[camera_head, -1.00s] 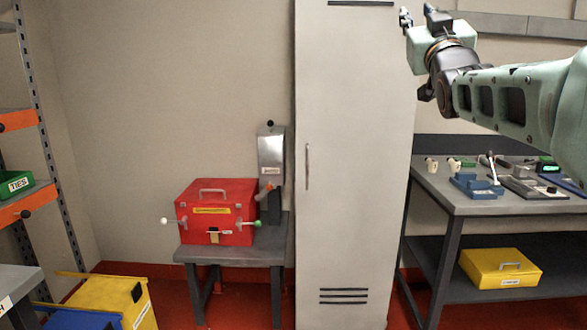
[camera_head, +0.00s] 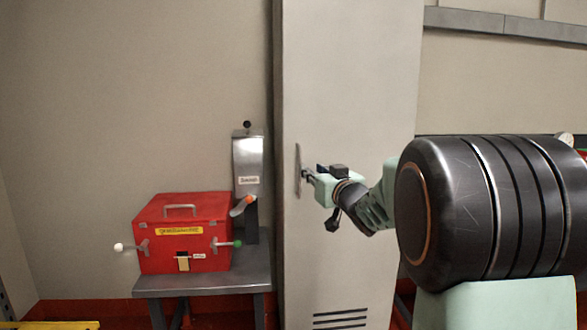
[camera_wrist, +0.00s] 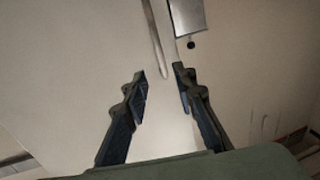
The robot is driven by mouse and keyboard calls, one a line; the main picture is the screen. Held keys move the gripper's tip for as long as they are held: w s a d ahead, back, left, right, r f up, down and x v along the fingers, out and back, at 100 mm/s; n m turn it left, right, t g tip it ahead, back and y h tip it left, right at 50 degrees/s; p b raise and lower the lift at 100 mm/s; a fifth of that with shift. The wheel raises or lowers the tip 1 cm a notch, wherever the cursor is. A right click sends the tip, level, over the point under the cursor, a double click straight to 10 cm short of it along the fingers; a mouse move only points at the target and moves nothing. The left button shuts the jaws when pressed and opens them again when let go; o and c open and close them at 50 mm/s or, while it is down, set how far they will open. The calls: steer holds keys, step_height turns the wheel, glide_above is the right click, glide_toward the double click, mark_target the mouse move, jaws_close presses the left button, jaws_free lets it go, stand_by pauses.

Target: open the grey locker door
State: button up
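The grey locker (camera_head: 350,90) stands tall in the middle of the head view, and its door looks shut. Its thin vertical handle (camera_head: 298,170) is on the door's left side. My gripper (camera_head: 307,174) is at the handle, just to its right in the head view. In the wrist view, my gripper (camera_wrist: 159,73) has its two fingers spread apart. The handle (camera_wrist: 154,38) runs down from the top edge, and its end shows between the fingertips. I cannot tell whether they touch it.
A red box (camera_head: 185,245) with side levers sits on a small grey table (camera_head: 205,283) left of the locker. A metal device (camera_head: 247,165) with an orange-tipped lever stands behind it, close to the locker. My arm covers much of the right side.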

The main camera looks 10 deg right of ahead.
mark_target(301, 163)
steer(key=w, duration=0.3)
steer(key=w+a+b, duration=0.1)
steer(key=w, duration=0.3)
steer(key=w+a, duration=0.1)
steer(key=w, duration=0.2)
steer(key=shift+w+a+f, duration=0.1)
steer(key=shift+w+f, duration=0.1)
steer(key=shift+w, duration=0.1)
jaws_close()
